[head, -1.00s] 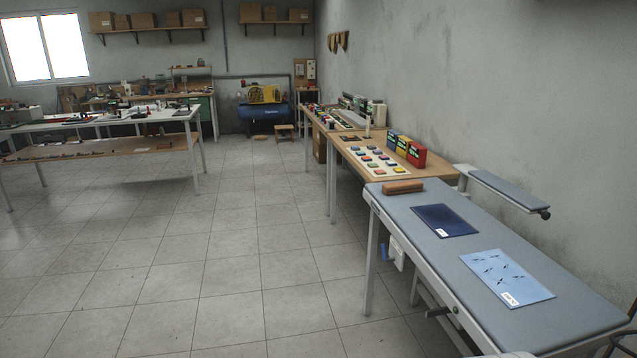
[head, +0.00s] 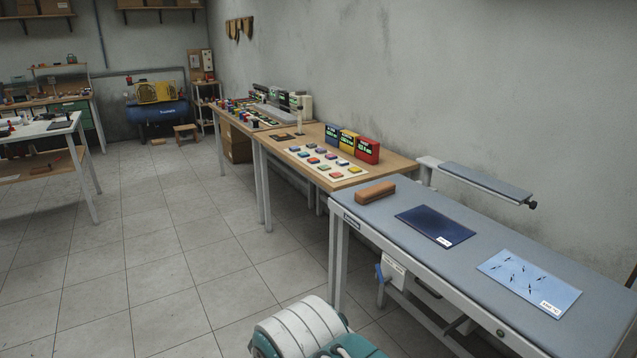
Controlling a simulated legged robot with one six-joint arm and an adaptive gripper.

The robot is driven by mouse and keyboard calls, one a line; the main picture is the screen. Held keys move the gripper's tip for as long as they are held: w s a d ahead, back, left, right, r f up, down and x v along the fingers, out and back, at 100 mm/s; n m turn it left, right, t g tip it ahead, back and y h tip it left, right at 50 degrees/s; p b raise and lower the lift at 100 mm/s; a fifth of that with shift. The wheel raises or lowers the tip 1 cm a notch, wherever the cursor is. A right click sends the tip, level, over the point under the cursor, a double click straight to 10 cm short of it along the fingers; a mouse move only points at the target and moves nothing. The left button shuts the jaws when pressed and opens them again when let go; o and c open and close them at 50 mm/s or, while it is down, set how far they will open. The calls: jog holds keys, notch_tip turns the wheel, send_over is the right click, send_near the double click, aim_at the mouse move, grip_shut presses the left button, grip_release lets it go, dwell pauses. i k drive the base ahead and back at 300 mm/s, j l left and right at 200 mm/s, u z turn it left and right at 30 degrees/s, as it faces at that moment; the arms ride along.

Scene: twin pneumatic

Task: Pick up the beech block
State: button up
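A brown wooden block (head: 375,193), which looks like the beech block, lies flat near the left end of the grey-blue padded table (head: 390,226). It is long with rounded edges, and nothing touches it. White and teal rounded parts at the bottom edge look like my own arm. No fingertips of my gripper show.
A dark blue sheet (head: 434,226) and a light blue sheet (head: 528,282) lie on the padded table. A padded side arm (head: 488,184) stands behind it. A wooden table (head: 290,150) with coloured squares and boxes adjoins. Open tiled floor (head: 150,270) lies to the left.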

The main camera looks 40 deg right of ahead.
aim_at(364, 196)
jog(key=i+z, duration=0.25)
jog(key=i, duration=0.45)
jog(key=i+j+z, duration=0.2)
jog(key=i, duration=0.5)
jog(key=i+l+z, duration=0.1)
jog(key=i+z, duration=0.7)
jog(key=i+j+z, duration=0.15)
jog(key=i+z, duration=0.3)
jog(key=i+l+z, duration=0.1)
jog(key=i+z, duration=0.65)
jog(key=z, duration=0.2)
